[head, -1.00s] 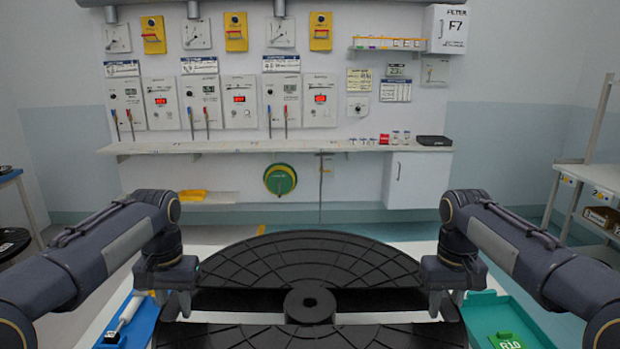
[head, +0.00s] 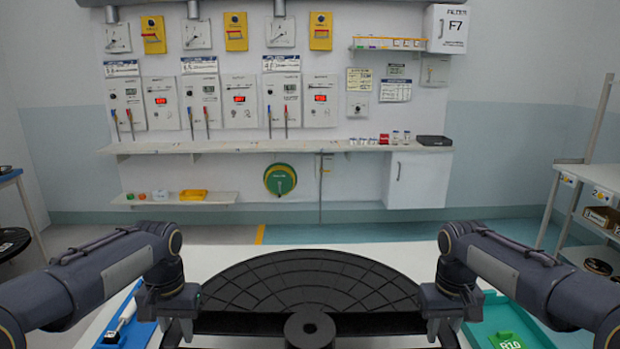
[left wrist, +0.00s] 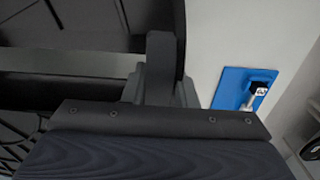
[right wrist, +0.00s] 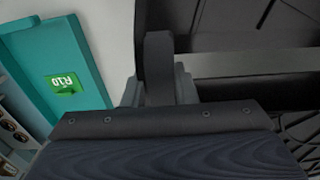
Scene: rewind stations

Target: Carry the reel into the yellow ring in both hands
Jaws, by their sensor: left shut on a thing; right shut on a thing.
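The large black reel (head: 310,275) lies level in front of me, with its round hub (head: 310,328) at the bottom centre of the head view. My left gripper (head: 179,328) is shut on the reel's left side. My right gripper (head: 441,328) is shut on its right side. The dark reel also fills part of the left wrist view (left wrist: 80,20) and the right wrist view (right wrist: 230,20), beside a finger in each. The reel's near part is cut off by the frame. I cannot make out the yellow ring in any view.
A white surface (head: 400,255) shows beyond and beside the reel. A blue tray (head: 130,325) lies at left and a teal tray (head: 505,315) with a green R10 label at right. A wall shelf (head: 270,147) stands further back; open floor lies before it.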

